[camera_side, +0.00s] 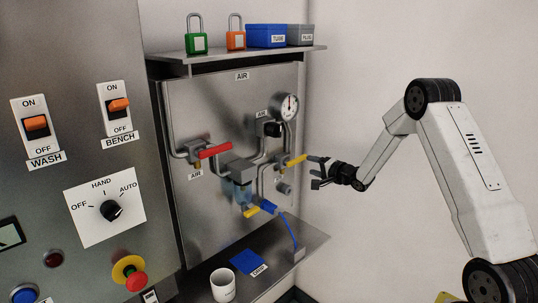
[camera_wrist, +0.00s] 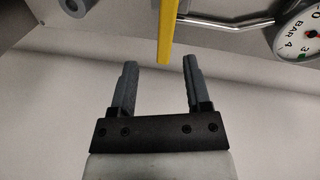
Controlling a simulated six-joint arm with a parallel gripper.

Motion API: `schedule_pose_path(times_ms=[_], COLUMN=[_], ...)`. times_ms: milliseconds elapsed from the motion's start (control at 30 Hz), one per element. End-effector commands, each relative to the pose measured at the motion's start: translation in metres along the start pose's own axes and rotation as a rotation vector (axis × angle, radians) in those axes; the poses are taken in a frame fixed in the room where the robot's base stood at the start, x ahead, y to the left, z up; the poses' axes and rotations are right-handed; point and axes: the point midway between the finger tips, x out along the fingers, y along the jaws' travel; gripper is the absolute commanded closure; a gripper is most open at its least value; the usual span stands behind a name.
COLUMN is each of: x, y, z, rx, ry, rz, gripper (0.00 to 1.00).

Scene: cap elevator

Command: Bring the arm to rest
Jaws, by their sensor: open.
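My gripper (camera_side: 316,172) is in front of the right side of the metal panel in the side view, beside the yellow valve handle (camera_side: 295,160). In the wrist view my gripper (camera_wrist: 160,64) has its two grey fingers spread, with nothing clamped between them. The end of a yellow bar (camera_wrist: 165,32) reaches down to the gap between the fingertips there. I cannot tell its depth relative to them. My arm extends in from the right, bent at the elbow.
The panel (camera_side: 215,115) carries a red handle (camera_side: 215,151), a gauge (camera_side: 286,106) and a lower yellow-and-blue fitting (camera_side: 262,208). A shelf (camera_side: 240,55) holds padlocks and boxes. A mug (camera_side: 223,285) stands on the lower ledge (camera_side: 290,262). White wall (camera_side: 370,60) behind my arm is bare.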

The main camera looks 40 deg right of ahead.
Motion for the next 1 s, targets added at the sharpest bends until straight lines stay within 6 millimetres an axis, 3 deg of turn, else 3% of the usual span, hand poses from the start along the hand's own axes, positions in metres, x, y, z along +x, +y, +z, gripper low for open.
schedule_pose_path(times_ms=[267, 467, 767, 1000], x=[-0.017, -0.046, -0.117, -0.191], y=[-0.014, -0.016, -0.01, -0.001], z=[0.06, 0.104, 0.172, 0.223], rx=[-0.311, -0.533, -0.846, -1.067], ry=[-0.028, -0.12, -0.38, -0.684], rz=[0.242, 0.418, 0.638, 0.747], gripper=[0.38, 0.38, 0.38, 0.38])
